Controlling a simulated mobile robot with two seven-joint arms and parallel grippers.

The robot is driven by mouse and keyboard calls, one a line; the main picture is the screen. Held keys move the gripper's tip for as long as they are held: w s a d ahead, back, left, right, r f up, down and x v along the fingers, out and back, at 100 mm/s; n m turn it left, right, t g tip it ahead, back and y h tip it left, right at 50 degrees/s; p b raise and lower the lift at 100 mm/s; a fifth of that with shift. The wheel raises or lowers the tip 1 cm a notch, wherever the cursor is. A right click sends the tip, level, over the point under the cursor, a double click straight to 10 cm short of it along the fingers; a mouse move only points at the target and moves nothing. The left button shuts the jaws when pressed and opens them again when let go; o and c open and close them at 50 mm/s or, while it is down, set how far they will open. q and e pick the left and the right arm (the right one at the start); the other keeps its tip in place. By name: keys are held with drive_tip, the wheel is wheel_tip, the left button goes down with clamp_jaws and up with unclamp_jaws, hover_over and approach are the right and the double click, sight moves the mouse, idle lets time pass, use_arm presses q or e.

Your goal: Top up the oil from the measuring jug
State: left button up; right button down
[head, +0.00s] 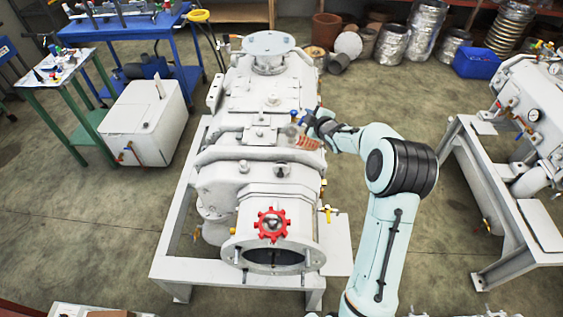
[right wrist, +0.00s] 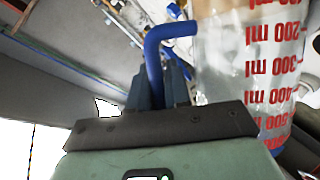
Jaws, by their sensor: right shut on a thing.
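The measuring jug (head: 306,142) is clear with red markings and a blue handle. It is over the upper middle of the white vacuum pump (head: 262,165). The right wrist view shows the jug (right wrist: 247,65) close up, with red millilitre marks and its blue handle (right wrist: 153,50). My right gripper (head: 312,120) is shut on the jug's handle; its dark fingers (right wrist: 163,88) are at the handle in the right wrist view. The jug looks tilted in the head view. I cannot tell how much oil is in it or see an oil opening clearly. My left gripper is not in view.
A red handwheel (head: 271,224) sits on the pump's near end. A white box tank (head: 147,120), a green table (head: 62,76) and a blue table (head: 122,27) stand at left. A second pump on a frame (head: 525,100) stands at right. Bare floor lies between.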

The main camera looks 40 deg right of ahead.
drive_tip(key=shift+w+d+r+p, duration=0.15)
drive_tip(key=shift+d+r+p, duration=0.05)
drive_tip(key=shift+p, duration=0.25)
drive_tip(key=shift+d+f+m+y, duration=0.3)
drive_tip(key=shift+f+m+y, duration=0.1)
drive_tip(key=shift+m, duration=0.1)
drive_tip(key=shift+s+d+m+y, duration=0.25)
drive_tip(key=shift+d+m+y, duration=0.05)
drive_tip(key=shift+d+m, duration=0.1)
drive_tip(key=shift+d+f+m+y, duration=0.3)
drive_tip(key=shift+d+f+m, duration=0.1)
drive_tip(key=shift+d, duration=0.2)
drive_tip(key=d+f+m+y, duration=0.3)
drive_tip(key=d+f+m, duration=0.1)
drive_tip(key=d+f, duration=0.1)
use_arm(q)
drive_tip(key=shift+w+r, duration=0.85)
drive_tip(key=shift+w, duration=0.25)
use_arm(e)
drive_tip(key=shift+t, duration=0.3)
drive_tip(key=r, duration=0.5)
drive_tip(key=shift+s+a+r, duration=0.1)
drive_tip(key=shift+s+a, duration=0.1)
